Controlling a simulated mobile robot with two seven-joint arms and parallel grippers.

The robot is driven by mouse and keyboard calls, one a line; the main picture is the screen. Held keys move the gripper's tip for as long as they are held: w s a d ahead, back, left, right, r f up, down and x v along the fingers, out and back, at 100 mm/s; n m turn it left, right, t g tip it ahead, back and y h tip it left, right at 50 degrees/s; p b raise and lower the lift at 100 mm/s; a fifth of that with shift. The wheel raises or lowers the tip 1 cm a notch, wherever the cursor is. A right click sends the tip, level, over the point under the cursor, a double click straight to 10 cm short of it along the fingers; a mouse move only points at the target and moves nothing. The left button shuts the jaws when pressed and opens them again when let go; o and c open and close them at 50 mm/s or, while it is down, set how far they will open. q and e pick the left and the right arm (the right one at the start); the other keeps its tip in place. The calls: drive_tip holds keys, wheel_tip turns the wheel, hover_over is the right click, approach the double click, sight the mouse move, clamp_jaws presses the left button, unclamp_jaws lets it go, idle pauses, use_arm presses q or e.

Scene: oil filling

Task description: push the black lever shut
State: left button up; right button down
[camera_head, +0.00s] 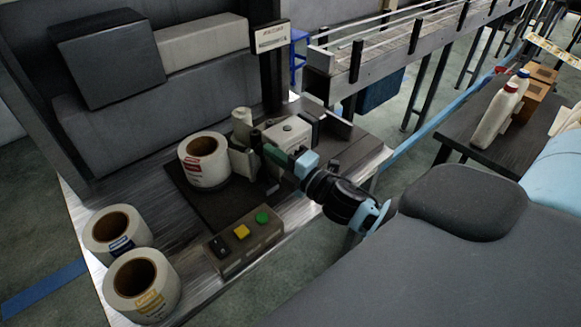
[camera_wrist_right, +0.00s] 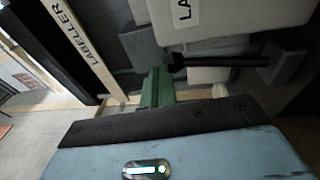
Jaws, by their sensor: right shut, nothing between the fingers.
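The black lever (camera_wrist_right: 222,61) shows in the right wrist view as a dark bar with a thicker end, lying across the picture under a pale block marked with letters. My right gripper (camera_wrist_right: 157,80) has its green fingers shut and empty, with the tips right beside the lever's thick left end. I cannot tell if they touch. In the head view my right gripper (camera_head: 275,153) reaches in from the right to the labelling machine (camera_head: 288,133). The lever is hard to make out there. My left gripper is not in view.
White label rolls (camera_head: 204,160) stand on the metal bench, with two more at the front left. A button box (camera_head: 244,240) sits at the bench's front edge. A conveyor (camera_head: 400,50) runs behind. Bottles (camera_head: 495,115) stand on a dark table at right.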

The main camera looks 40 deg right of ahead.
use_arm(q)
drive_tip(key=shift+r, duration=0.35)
use_arm(e)
drive_tip(key=shift+x, duration=1.15)
drive_tip(key=shift+d+f, duration=0.15)
drive_tip(key=shift+d, duration=0.05)
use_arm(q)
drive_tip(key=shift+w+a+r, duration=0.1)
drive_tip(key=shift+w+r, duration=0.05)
